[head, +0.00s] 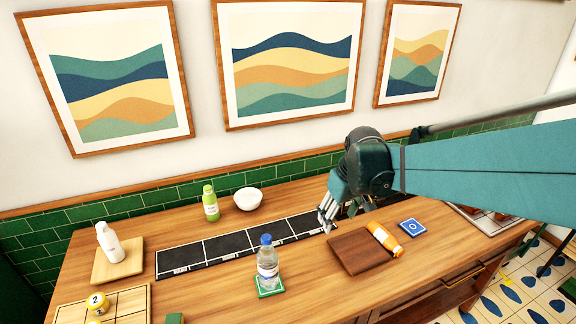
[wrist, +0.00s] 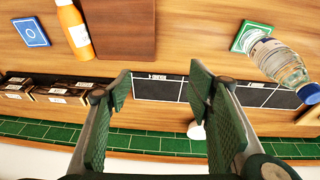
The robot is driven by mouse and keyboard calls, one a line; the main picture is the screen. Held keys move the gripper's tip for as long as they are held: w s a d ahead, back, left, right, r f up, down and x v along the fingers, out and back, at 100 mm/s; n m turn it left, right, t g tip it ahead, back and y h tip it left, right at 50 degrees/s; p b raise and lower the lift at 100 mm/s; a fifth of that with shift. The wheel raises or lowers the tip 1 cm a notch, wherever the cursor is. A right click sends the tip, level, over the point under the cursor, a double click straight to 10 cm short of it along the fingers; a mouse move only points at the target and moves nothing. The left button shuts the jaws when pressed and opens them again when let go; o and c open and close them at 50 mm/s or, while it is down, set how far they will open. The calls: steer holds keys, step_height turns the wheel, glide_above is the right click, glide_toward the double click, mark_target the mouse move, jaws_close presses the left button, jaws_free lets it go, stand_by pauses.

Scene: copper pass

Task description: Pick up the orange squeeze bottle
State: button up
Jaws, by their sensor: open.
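The orange squeeze bottle (head: 384,239) lies on its side on the right edge of a dark wooden board (head: 352,254), partly over the table. It has a pale label, and it also shows in the wrist view (wrist: 75,30) at the upper left, beside the board (wrist: 122,28). My gripper (head: 327,222) is open and empty. It hangs above the black strip, behind and to the left of the bottle. In the wrist view my gripper's two fingers (wrist: 160,88) are spread wide with nothing between them.
A water bottle (head: 267,265) stands on a green coaster (head: 270,293) left of the board. A blue coaster (head: 412,228) lies right of the orange bottle. A green bottle (head: 210,204), a white bowl (head: 248,199) and a white bottle (head: 109,243) stand farther left.

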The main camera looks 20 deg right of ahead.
steer(key=w+d+f+g+p, duration=0.25)
steer(key=d+p, duration=0.25)
steer(key=d, duration=0.8)
steer(key=y+p, duration=0.2)
steer(key=p, duration=0.2)
glide_above(386, 231)
steer(key=shift+n+g, duration=0.25)
steer(key=shift+n, duration=0.05)
steer(key=f, duration=0.6)
steer(key=shift+w+a, duration=0.1)
steer(key=shift+w, duration=0.3)
steer(key=shift+s+d+f, duration=0.2)
steer(key=shift+d+f, duration=0.2)
steer(key=shift+d, duration=0.15)
steer(key=shift+f, duration=0.15)
steer(key=shift+a+f, duration=0.2)
steer(key=shift+f, duration=0.9)
steer(key=shift+s+a+f, duration=0.1)
steer(key=shift+a+f, duration=0.1)
steer(key=shift+f, duration=1.1)
steer(key=shift+s+a+f, duration=0.1)
steer(key=shift+a+f, duration=0.05)
steer(key=shift+f, duration=1.15)
steer(key=c, duration=1.2)
